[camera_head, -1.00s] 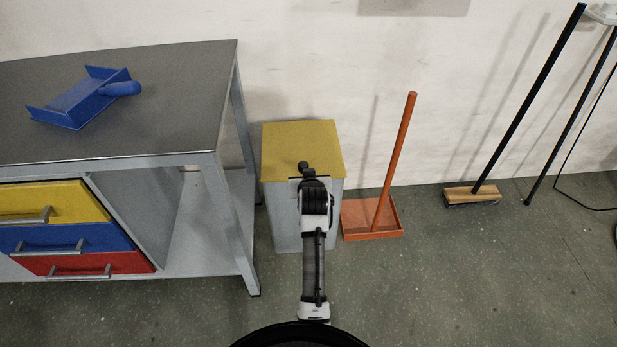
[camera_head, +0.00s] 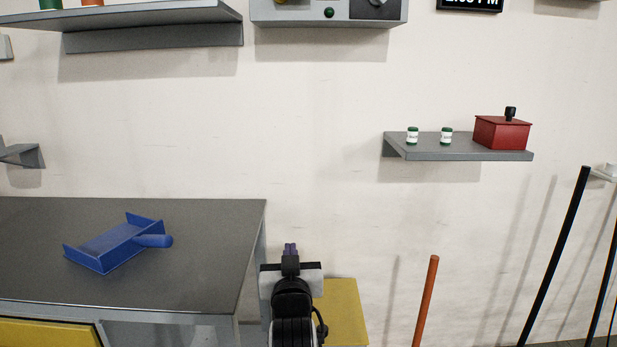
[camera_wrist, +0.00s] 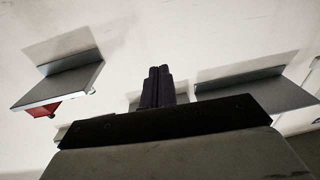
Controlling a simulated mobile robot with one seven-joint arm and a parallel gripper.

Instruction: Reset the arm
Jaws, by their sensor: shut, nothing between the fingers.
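My gripper (camera_head: 290,249) shows at the bottom centre of the head view, in front of the yellow-topped box and just right of the workbench. Its two purple-grey fingers point up and are closed together with nothing between them. In the wrist view the gripper (camera_wrist: 157,86) shows its fingertips side by side against the pale wall. Part of my arm shows below it in the head view, cut off by the bottom edge.
A dark workbench (camera_head: 215,245) with a blue dustpan-like tray (camera_head: 105,247) stands at left. The yellow-topped box (camera_head: 343,312) is behind my arm. An orange handle (camera_head: 426,300) leans at right. A wall shelf (camera_head: 455,155) holds a red box (camera_head: 502,132) and two small jars. Open wall lies above my gripper.

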